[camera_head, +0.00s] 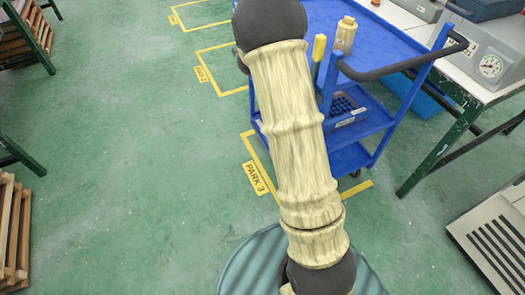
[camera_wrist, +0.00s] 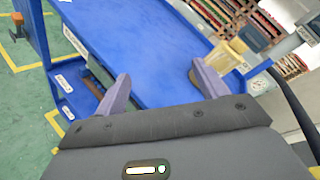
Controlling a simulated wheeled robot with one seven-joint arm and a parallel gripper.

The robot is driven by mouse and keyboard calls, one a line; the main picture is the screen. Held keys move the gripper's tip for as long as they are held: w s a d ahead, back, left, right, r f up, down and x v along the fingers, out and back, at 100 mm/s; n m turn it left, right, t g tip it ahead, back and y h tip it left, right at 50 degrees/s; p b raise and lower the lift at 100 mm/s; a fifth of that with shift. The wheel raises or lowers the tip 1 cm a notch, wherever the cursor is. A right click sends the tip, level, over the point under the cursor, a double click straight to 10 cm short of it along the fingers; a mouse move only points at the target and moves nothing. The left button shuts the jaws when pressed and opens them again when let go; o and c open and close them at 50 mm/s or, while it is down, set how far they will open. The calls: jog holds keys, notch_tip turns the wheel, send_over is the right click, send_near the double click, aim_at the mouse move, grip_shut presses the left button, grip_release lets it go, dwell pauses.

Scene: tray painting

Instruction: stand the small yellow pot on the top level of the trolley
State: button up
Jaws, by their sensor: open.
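The blue trolley's top level (camera_head: 385,48) is at the upper right of the head view and fills much of the wrist view (camera_wrist: 150,45). A pale yellow, bottle-like container (camera_head: 345,34) stands on it in the head view. In the wrist view a yellowish container (camera_wrist: 226,54) shows just beyond the right finger, partly hidden by it; it looks like the same one. I cannot tell whether it is the small yellow pot; no other pot is clear. My gripper (camera_wrist: 162,86) is open, with only blue surface showing between its fingers. It is not visible in the head view.
A yellow-handled item (camera_head: 319,47) is upright at the trolley's near corner. A dark push handle (camera_head: 405,64) runs along its near side. A bench with a dial scale (camera_head: 490,66) is right. Green floor is open at left.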

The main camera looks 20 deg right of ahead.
jog(key=s+a+f+n+y, duration=0.2)
jog(key=s+a+n+y, duration=0.25)
jog(key=a+n, duration=0.4)
jog(key=s+a+f+n+y, duration=0.2)
jog(key=s+a+n+y, duration=0.3)
jog(key=n, duration=0.7)
jog(key=s+a+f+n+g+y, duration=0.1)
jog(key=s+a+n+g, duration=0.1)
jog(key=s+n, duration=0.4)
jog(key=s+a+f+n+g+y, duration=0.1)
jog(key=s+a+f+n+g, duration=0.1)
jog(key=s+n, duration=0.3)
jog(key=s+a+f+n+g+y, duration=0.1)
jog(key=s+a+n, duration=0.3)
jog(key=s, duration=0.7)
jog(key=n+g, duration=0.1)
jog(key=n, duration=0.1)
jog(key=shift+s+f+n+g, duration=0.15)
jog(key=shift+f+n+g, duration=0.15)
jog(key=shift+f+n, duration=0.05)
